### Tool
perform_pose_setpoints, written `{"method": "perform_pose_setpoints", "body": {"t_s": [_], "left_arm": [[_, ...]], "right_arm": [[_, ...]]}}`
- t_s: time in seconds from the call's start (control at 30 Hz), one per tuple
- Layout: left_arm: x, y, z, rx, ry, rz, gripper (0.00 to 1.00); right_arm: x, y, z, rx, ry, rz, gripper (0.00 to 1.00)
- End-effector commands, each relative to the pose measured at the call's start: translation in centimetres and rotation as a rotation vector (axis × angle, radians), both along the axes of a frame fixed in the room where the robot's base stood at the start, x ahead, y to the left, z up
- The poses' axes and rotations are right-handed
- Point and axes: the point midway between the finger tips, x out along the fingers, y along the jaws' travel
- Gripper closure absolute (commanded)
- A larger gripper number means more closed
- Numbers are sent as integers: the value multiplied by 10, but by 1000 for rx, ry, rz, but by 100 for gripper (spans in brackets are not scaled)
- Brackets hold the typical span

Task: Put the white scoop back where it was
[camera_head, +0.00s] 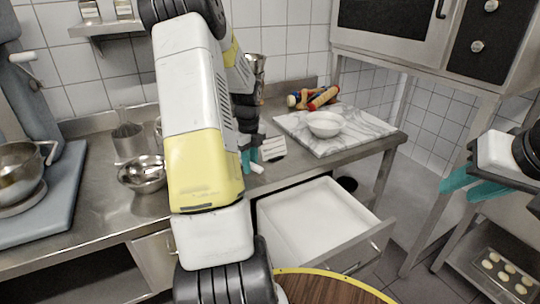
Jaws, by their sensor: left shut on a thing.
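My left gripper (250,160) is above the steel counter, near its front edge and behind the open drawer. My arm hides most of it. Its teal fingers are shut on a small white piece, which I take to be the white scoop (258,168); little of it shows and its shape is unclear. The open drawer (312,222) below has a white inside that looks empty where I can see it. My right gripper (465,190) is at the right edge, away from the counter, with its teal fingers apart and nothing between them.
A white card (272,148) with print is beside my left gripper. A steel bowl (142,174) is left of my arm. A round wooden top (325,290) is in front.

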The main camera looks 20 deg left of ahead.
Motion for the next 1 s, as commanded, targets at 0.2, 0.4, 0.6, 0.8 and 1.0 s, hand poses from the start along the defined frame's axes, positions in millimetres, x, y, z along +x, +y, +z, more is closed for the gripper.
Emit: {"method": "perform_pose_setpoints", "body": {"t_s": [0.2,0.4,0.6,0.8,1.0], "left_arm": [[0,0,-2,0,0,-1,100],[0,0,-2,0,0,0,57],[0,0,-2,0,0,0,57],[1,0,9,1,-3,0,57],[1,1,48,3,-5,1,57]], "right_arm": [[0,0,0,0,0,0,66],[0,0,0,0,0,0,66],[0,0,0,0,0,0,66],[0,0,0,0,0,0,66],[0,0,0,0,0,0,66]]}}
